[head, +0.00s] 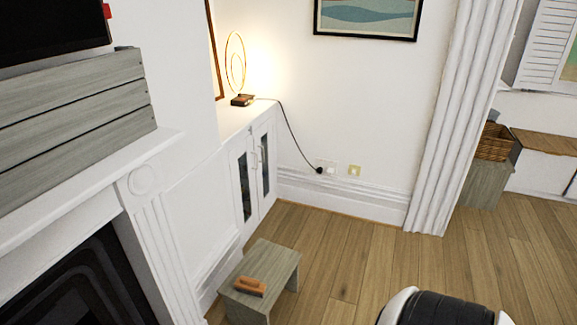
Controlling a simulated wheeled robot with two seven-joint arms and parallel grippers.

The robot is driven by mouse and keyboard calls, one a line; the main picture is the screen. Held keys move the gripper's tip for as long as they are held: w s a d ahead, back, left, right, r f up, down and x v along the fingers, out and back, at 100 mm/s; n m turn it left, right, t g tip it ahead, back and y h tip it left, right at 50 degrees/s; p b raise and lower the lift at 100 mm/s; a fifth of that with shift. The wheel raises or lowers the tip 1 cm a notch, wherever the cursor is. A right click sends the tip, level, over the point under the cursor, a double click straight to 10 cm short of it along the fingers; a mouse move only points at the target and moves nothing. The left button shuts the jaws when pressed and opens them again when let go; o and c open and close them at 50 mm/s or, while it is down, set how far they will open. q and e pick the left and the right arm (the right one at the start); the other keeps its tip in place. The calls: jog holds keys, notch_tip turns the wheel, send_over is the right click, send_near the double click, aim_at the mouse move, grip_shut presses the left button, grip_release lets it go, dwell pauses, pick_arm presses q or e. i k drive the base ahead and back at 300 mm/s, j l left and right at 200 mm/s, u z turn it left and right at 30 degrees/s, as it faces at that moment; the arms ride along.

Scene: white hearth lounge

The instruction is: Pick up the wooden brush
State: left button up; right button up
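The wooden brush (250,286) is small and orange-brown. It lies on top of a low grey-green wooden stool (272,262), near the stool's front left edge. The stool stands on the floor beside the white wall, to the right of the fireplace. Neither of my grippers is in the head view, and nothing touches the brush.
The white fireplace (150,205) fills the left. A white cabinet (247,165) with a lit ring lamp (236,65) stands behind the stool. A black-and-white rounded object (440,308) is at the bottom right. The wooden floor (375,255) right of the stool is clear.

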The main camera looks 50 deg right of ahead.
aim_at(251, 286)
jog(key=z, duration=1.3)
jog(key=u, duration=1.9)
jog(key=z, duration=1.9)
jog(key=i+l+u, duration=0.1)
jog(key=u, duration=0.8)
jog(key=i+l+u, duration=0.15)
jog(key=l+u, duration=0.15)
jog(key=l, duration=0.3)
jog(key=i+l+u, duration=0.15)
jog(key=l+u, duration=0.15)
jog(key=l, duration=0.3)
jog(key=l+u, duration=0.3)
jog(key=l, duration=0.35)
